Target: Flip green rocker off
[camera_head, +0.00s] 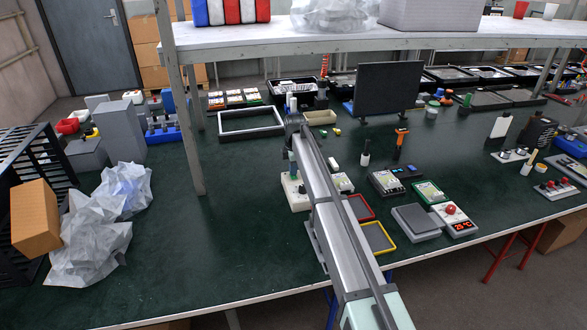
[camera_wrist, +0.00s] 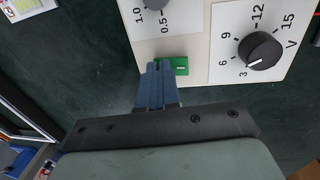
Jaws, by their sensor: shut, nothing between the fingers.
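The green rocker (camera_wrist: 181,66) sits low on a white panel (camera_wrist: 205,40) in the wrist view. It has a small white mark on its face. My gripper (camera_wrist: 158,68) is shut and empty, with its blue fingertips at the left side of the rocker. The fingers hide the rocker's left part; I cannot tell whether they touch it. In the head view a white control box (camera_head: 296,197) stands below the end of my arm, and its rocker is too small to make out.
A black knob (camera_wrist: 263,51) with a voltage scale is right of the rocker, and a grey knob is above it. Meters and coloured trays (camera_head: 378,238) lie right of my arm. Crumpled plastic (camera_head: 92,240) lies at left.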

